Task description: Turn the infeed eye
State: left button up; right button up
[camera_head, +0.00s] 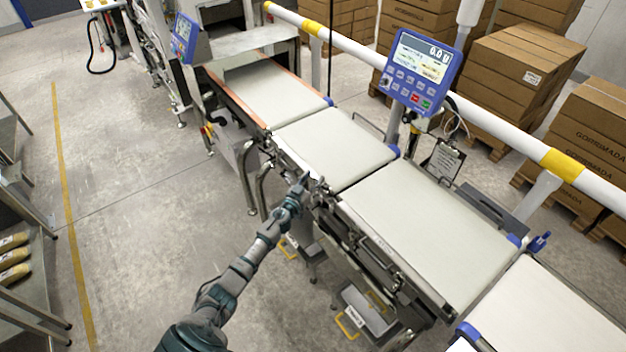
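My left arm reaches in from the bottom, and its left gripper (302,184) is at the near side rail of the checkweigher, beside the joint between two pale belts. The fingers are small and dark against the rail hardware, so I cannot tell whether they are open or shut. Small metal brackets and fittings sit around the fingertips. I cannot single out the infeed eye among them; it may be hidden by the gripper. The middle belt (335,145) and the larger belt (430,230) are both empty. My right gripper is not in view.
A blue-framed display (421,72) stands behind the belts. A white and yellow guard rail (490,125) runs along the far side, with stacked cartons (520,80) beyond. Reject bins (365,310) sit below the belts.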

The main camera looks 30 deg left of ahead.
pick_arm(q)
jog(key=shift+a, duration=0.1)
grip_shut()
jog(key=shift+a+f+m+h, duration=0.15)
jog(key=shift+m+h, duration=0.15)
jog(key=shift+h, duration=0.2)
jog(key=shift+m+h+b, duration=0.35)
jog(key=shift+m+h, duration=0.15)
jog(key=shift+h, duration=0.1)
jog(key=m+h, duration=0.1)
jog(key=h, duration=0.1)
jog(key=m+g+h+b, duration=0.1)
jog(key=h, duration=0.1)
jog(key=shift+a+m, duration=0.15)
jog(key=shift+m, duration=0.15)
jog(key=shift+h, duration=0.5)
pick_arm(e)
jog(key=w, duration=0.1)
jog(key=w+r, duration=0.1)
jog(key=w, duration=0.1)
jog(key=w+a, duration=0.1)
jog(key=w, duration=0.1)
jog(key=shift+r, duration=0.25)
pick_arm(q)
jog(key=shift+o, duration=1.6)
grip_release()
jog(key=shift+w, duration=0.1)
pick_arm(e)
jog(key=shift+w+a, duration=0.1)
